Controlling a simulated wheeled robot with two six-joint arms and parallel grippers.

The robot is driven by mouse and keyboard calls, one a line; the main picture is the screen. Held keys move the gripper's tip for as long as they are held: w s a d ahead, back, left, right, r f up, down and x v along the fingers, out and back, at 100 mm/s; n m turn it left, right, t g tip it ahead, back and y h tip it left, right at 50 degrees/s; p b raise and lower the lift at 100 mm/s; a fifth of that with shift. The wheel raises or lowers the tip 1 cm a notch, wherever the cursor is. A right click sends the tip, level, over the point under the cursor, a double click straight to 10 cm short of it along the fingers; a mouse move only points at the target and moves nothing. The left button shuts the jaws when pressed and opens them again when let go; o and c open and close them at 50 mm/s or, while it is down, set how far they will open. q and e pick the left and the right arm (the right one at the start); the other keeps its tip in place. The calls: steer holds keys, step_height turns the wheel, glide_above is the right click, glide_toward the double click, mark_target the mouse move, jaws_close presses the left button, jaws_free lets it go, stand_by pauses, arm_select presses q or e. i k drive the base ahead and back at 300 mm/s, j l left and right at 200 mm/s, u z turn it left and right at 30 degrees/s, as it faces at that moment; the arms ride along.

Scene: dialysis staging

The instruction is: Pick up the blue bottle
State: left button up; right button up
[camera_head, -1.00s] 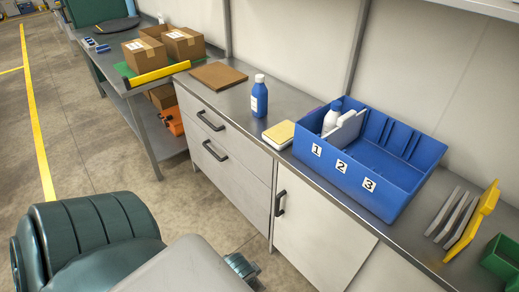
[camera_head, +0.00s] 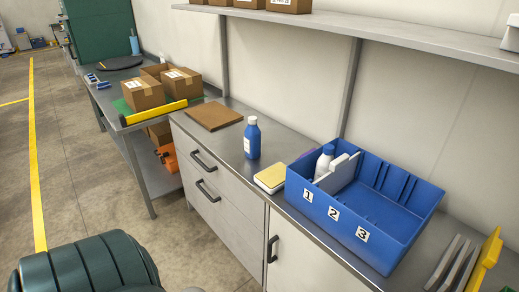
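A blue bottle (camera_head: 252,139) with a pale cap and a white label stands upright on the grey metal counter (camera_head: 225,138), between a brown board and a yellow-topped pad. Neither of my grippers shows in the view. Nothing touches the blue bottle on the counter.
A yellow-and-white pad (camera_head: 271,178) lies between the bottle and the bin. A brown board (camera_head: 213,115) lies behind left. Grey slotted pieces (camera_head: 455,262) stand at the right. A shelf (camera_head: 380,30) runs above. Cardboard boxes (camera_head: 142,93) sit on the left table.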

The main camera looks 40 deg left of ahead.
mark_target(252, 138)
steer(key=i+u, duration=0.1)
steer(key=u, duration=0.25)
steer(key=i+u, duration=0.1)
steer(key=u, duration=0.25)
steer(key=i+l+u, duration=0.1)
steer(key=u, duration=0.25)
